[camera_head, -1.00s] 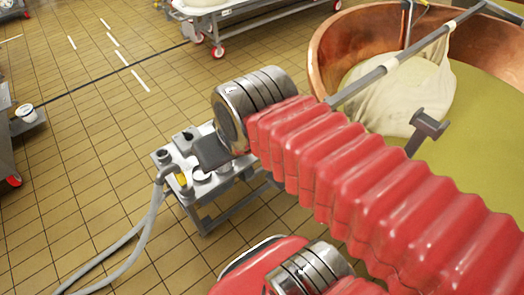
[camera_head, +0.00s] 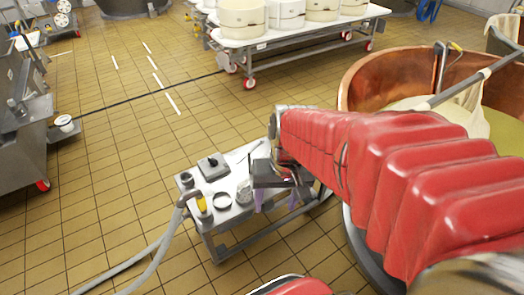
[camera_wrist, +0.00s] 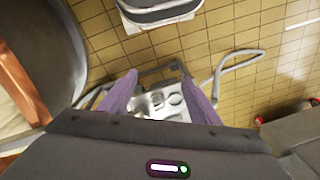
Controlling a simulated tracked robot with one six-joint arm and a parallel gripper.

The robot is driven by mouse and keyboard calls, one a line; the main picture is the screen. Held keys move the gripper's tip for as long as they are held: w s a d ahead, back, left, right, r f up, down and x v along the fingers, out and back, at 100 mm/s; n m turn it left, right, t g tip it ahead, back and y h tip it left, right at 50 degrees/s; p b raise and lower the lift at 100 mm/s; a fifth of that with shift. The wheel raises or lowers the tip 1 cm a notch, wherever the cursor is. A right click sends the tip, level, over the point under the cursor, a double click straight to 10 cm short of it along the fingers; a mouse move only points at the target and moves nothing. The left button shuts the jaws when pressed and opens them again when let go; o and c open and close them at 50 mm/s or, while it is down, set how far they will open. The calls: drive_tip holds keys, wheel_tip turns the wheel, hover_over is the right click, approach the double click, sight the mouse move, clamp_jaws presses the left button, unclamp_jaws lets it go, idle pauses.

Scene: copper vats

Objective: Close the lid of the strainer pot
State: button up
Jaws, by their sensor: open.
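A small round metal vessel (camera_head: 244,193), possibly the strainer pot, stands on the top of a low metal cart (camera_head: 228,222). I cannot make out its lid or whether that is open. My gripper (camera_head: 276,204) is just right of this vessel, over the cart's right part, with purple fingers pointing down. In the wrist view, my gripper (camera_wrist: 160,76) is open and empty, its fingers spread apart. The cart top (camera_wrist: 146,106) shows between and below them with round metal items (camera_wrist: 175,99), too small to tell apart.
On the cart are a dark square piece (camera_head: 212,166), a ring (camera_head: 222,200) and a yellow-marked hose fitting (camera_head: 202,203). A copper vat (camera_head: 362,78) stands right. A wheeled table with white tubs (camera_head: 240,42) is behind.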

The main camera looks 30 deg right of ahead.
drive_tip(key=w+d+f+m+t+y, duration=0.25)
drive_tip(key=f+m+y, duration=0.35)
drive_tip(key=f+m, duration=0.5)
drive_tip(key=w+d+f+m+t+y, duration=0.25)
drive_tip(key=f+m+y, duration=0.4)
drive_tip(key=f, duration=0.75)
drive_tip(key=w+d+f+m+t+h, duration=0.4)
drive_tip(key=d+f+m+t+h, duration=0.2)
drive_tip(key=d+f+m+t, duration=0.3)
drive_tip(key=w+d+f+m+t+h, duration=0.1)
drive_tip(key=w+d+m+t+h, duration=0.1)
drive_tip(key=d, duration=0.6)
drive_tip(key=m+t+h, duration=0.1)
drive_tip(key=m+h, duration=0.1)
drive_tip(key=h, duration=0.1)
drive_tip(key=shift+w+d, duration=0.2)
drive_tip(key=shift+w+h, duration=0.1)
drive_tip(key=shift+h, duration=0.15)
